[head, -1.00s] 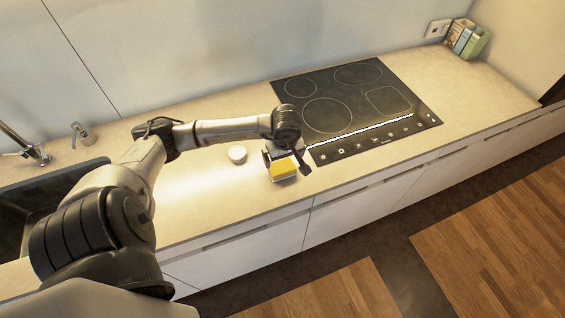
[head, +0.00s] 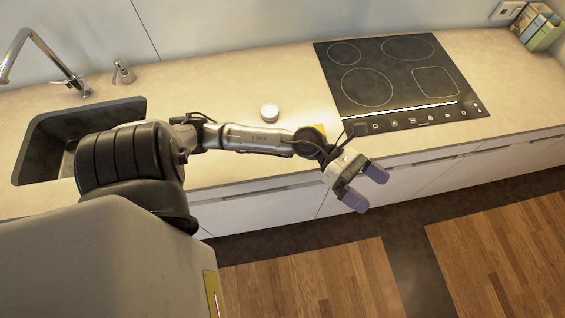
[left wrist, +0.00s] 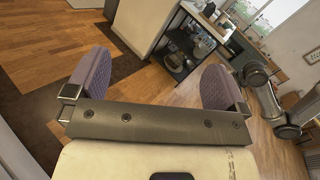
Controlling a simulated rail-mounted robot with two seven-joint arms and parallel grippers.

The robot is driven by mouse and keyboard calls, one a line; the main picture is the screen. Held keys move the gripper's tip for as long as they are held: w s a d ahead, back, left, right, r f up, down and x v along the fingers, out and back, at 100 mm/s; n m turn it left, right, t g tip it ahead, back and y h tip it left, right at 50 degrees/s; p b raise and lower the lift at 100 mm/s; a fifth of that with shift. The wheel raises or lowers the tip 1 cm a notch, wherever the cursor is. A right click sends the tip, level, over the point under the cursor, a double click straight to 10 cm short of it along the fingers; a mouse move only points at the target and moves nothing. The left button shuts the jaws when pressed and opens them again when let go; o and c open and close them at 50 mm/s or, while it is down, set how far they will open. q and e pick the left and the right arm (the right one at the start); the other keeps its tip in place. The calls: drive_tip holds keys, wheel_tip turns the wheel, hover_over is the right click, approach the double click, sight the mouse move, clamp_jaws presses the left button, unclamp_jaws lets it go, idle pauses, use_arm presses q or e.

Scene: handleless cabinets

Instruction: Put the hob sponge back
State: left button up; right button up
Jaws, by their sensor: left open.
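The sponge shows as a small yellow patch (head: 319,128) on the worktop, just left of the hob (head: 395,85). My left arm hides most of it, so I cannot tell what it rests on. My left gripper (head: 365,187) is open and empty, out past the worktop's front edge with its purple fingers pointing down and to the right. It is apart from the sponge. In the left wrist view the two fingers (left wrist: 155,82) are wide apart with nothing between them. My right gripper is not in view.
A round white item (head: 270,112) stands on the worktop left of the sponge. The sink (head: 40,130) and tap (head: 70,78) are at the left. Books (head: 540,30) stand at the far right. A dark shelf unit (left wrist: 190,45) shows in the left wrist view.

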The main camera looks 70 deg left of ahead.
use_arm(q)
drive_tip(key=w+a+r+n+t+y, duration=0.15)
drive_tip(key=n+t+y, duration=0.35)
drive_tip(key=n, duration=0.5)
drive_tip(key=a+n+t+y, duration=0.35)
drive_tip(key=n+t, duration=0.25)
drive_tip(key=n, duration=0.4)
drive_tip(key=s+a+f+n+g+y, duration=0.2)
drive_tip(key=f+n+g+y, duration=0.1)
drive_tip(key=f+n+y, duration=0.3)
drive_tip(key=s+a+f+n+g+y, duration=0.2)
drive_tip(key=f+n+g+y, duration=0.15)
drive_tip(key=n, duration=0.55)
drive_tip(key=s+d+f+n+g+h, duration=0.1)
drive_tip(key=s+d+f+n+g, duration=0.1)
drive_tip(key=s+f+g, duration=0.3)
drive_tip(key=s+d+f+n+g+h, duration=0.1)
drive_tip(key=s+d+f+n+g, duration=0.2)
drive_tip(key=s, duration=0.8)
wheel_tip(320, 180, down, 3)
drive_tip(key=shift+d+r+n+g+h, duration=0.1)
drive_tip(key=shift+d+n+g+h, duration=0.2)
drive_tip(key=shift+n+g, duration=0.85)
